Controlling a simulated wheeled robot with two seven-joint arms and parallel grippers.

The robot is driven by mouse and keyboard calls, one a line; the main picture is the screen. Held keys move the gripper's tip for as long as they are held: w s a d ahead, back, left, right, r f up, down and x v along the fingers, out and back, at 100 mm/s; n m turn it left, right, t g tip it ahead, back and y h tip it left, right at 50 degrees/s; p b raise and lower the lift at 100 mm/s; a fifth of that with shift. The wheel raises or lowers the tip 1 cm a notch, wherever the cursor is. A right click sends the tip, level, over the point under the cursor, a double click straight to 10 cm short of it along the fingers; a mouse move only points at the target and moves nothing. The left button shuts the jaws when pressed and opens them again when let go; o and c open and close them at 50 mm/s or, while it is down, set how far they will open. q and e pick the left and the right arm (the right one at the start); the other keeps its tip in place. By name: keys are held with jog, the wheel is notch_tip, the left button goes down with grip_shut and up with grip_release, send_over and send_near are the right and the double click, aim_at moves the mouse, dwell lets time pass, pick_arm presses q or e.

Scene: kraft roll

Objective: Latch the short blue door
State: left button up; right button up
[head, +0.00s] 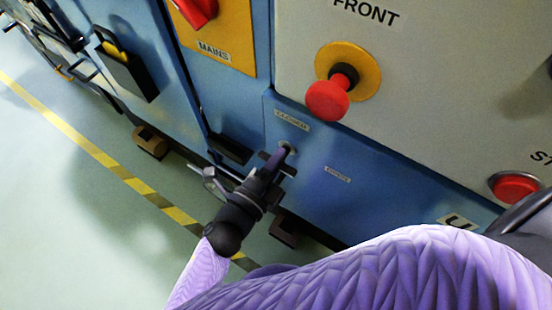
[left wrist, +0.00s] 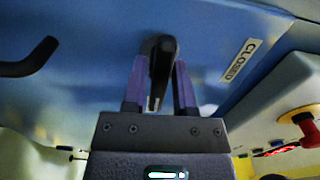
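The short blue door (head: 385,190) is the low blue panel under the pale front panel in the head view. It looks about flush with its surroundings. Its black latch handle (left wrist: 163,60) shows in the left wrist view, with a CLOSED label (left wrist: 241,60) to its right. The CLOSED label (head: 291,120) also shows in the head view, above the latch's round base (head: 288,148). My left gripper (head: 279,160) is at the latch, its purple fingers on both sides of the handle and seemingly shut on it. Contact is partly hidden. My right gripper is out of view.
A red knob (head: 328,98) on a yellow disc sticks out above the door, and another red button (head: 516,187) is at the right. A red MAINS switch (head: 197,10) is at the top. Dark feet stand under the cabinet. The green floor at left is clear.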

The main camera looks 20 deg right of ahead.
pick_arm(q)
grip_shut()
jog(key=shift+n+p, duration=0.45)
jog(key=shift+n, duration=0.75)
